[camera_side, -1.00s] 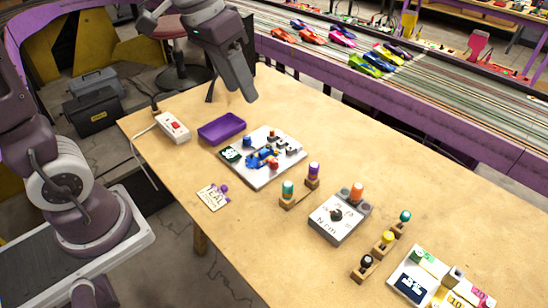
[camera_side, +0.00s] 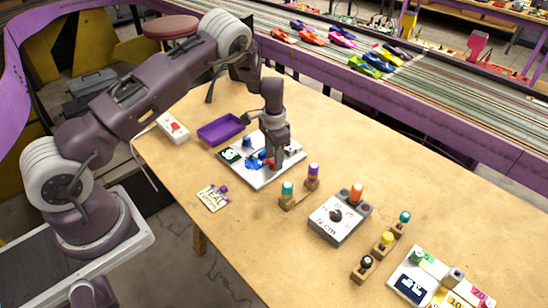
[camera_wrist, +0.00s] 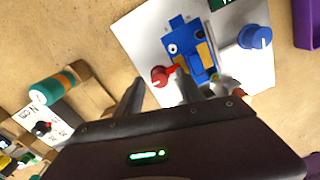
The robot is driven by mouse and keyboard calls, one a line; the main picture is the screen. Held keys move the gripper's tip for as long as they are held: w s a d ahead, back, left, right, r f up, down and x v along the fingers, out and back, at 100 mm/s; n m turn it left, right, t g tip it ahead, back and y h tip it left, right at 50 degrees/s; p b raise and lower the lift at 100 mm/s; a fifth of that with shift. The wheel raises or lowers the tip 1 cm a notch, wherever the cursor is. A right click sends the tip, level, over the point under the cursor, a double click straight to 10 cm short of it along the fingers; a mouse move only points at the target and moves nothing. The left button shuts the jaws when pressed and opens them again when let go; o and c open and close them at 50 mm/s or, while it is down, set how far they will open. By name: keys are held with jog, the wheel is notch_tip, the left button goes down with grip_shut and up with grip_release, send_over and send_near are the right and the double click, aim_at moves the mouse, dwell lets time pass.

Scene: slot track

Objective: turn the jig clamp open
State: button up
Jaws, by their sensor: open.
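The jig is a white plate (camera_side: 256,180) with a blue car body (camera_side: 254,160) on it; in the wrist view, the plate (camera_wrist: 142,38) and the blue car body (camera_wrist: 194,55) show close up. A red knob with a short bar (camera_wrist: 162,75) sits beside the car body, the bar pointing toward it. A blue knob (camera_wrist: 254,37) stands on the car's other side. I cannot tell for sure which knob is the clamp. My gripper (camera_wrist: 158,94) is open and empty above the plate, its fingers pointing toward the red knob. The side view hides the fingertips' height.
A purple tray (camera_side: 221,128) and a power strip (camera_side: 174,128) lie behind the jig. Wooden stands with teal (camera_side: 288,190) and purple (camera_side: 312,172) tops stand near its right. A grey torque box (camera_side: 338,220) is farther right.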

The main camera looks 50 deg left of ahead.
jog(key=shift+f, duration=0.2)
grip_shut()
